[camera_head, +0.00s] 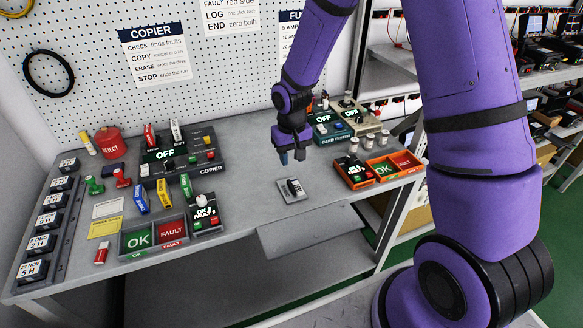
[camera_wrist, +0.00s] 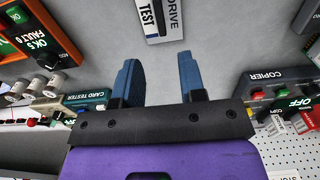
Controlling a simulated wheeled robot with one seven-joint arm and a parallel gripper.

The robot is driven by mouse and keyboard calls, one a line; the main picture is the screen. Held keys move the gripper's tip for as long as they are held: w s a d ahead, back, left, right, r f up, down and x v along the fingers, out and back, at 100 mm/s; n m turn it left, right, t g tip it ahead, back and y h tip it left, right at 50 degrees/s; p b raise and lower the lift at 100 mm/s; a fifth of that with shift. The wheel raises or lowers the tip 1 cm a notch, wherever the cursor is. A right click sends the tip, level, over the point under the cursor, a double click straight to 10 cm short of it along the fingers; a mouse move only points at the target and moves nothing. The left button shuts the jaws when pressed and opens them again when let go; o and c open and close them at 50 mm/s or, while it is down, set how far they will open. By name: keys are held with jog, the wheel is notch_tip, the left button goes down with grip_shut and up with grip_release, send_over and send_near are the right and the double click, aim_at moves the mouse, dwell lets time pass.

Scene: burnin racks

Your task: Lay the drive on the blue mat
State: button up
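My gripper (camera_head: 291,156) hangs above the middle of the grey bench. In the wrist view my gripper (camera_wrist: 159,62) has its two blue fingers apart with nothing between them. A small grey plate (camera_head: 291,198) with a dark part on it lies just below and in front of my gripper. Its label (camera_wrist: 160,20) reads "DRIVE TEST" in the wrist view, beyond the fingertips. I make out no blue mat.
The copier (camera_head: 190,152) stands left of my gripper, with OK/FAULT trays (camera_head: 152,238) in front. A card tester (camera_head: 333,132) and an orange-edged OK/FAULT station (camera_head: 378,170) stand right. Dated blocks (camera_head: 44,222) line the left edge. Bare bench surrounds the grey plate.

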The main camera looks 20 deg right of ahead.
jog(key=s+d+r+t, duration=0.15)
jog(key=s+r, duration=0.35)
jog(key=r, duration=0.6)
jog(key=s+d+r+t, duration=0.1)
jog(key=s+d+r, duration=0.25)
jog(key=r, duration=0.75)
jog(key=s+r+t, duration=0.1)
jog(key=s+r, duration=0.3)
jog(key=s, duration=0.4)
jog(key=s+d+r+t, duration=0.1)
jog(key=s+r, duration=0.4)
jog(key=s, duration=0.4)
jog(key=shift+s+d+r+t, duration=0.25)
jog(key=shift+d+r+t, duration=0.05)
jog(key=shift+t, duration=0.05)
jog(key=shift+o, duration=0.4)
jog(key=shift+s, duration=0.55)
jog(key=g, duration=0.5)
send_over(292, 185)
notch_tip(292, 185, down, 31)
jog(key=shift+f, duration=5.7)
